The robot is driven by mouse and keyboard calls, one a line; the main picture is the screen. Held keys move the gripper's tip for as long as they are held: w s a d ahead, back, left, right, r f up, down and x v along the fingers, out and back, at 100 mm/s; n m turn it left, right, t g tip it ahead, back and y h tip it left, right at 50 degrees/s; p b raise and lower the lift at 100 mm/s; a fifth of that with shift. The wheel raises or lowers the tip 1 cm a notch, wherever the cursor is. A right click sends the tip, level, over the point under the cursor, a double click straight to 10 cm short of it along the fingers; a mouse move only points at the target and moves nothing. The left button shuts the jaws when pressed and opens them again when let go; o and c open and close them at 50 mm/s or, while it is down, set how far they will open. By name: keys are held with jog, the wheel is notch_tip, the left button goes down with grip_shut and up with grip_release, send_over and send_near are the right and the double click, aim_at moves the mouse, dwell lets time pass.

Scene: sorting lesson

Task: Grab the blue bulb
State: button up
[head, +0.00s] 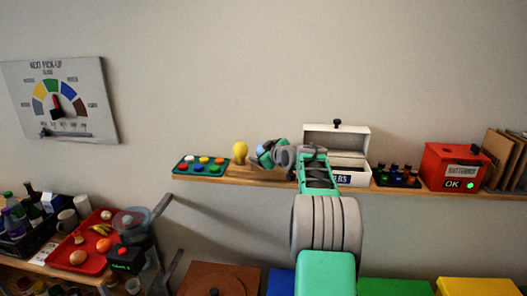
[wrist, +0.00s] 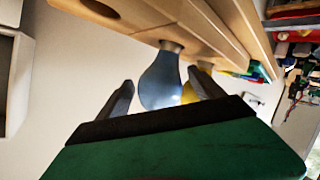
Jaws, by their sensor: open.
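The blue bulb (wrist: 160,82) shows in the wrist view, seated by its neck in a wooden holder (wrist: 205,35) on the shelf. My gripper (wrist: 160,76) is open, with one finger on each side of the blue bulb. I see gaps between the fingers and the glass in this view. In the head view my gripper (head: 266,152) is at the shelf and mostly covers the blue bulb. A yellow bulb (head: 239,152) stands just left of it; in the wrist view it (wrist: 190,86) is partly behind the right finger.
On the shelf (head: 400,188), a tray of coloured pieces (head: 186,172) is at the left. A white open-lidded box (head: 344,132), small dark rack (head: 398,180) and red battery box (head: 455,165) are at the right. A red tray (head: 75,262) lies lower left.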

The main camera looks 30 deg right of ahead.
jog(key=shift+s, duration=0.1)
jog(key=shift+c, duration=0.6)
jog(key=c, duration=0.9)
jog(key=shift+c, duration=0.2)
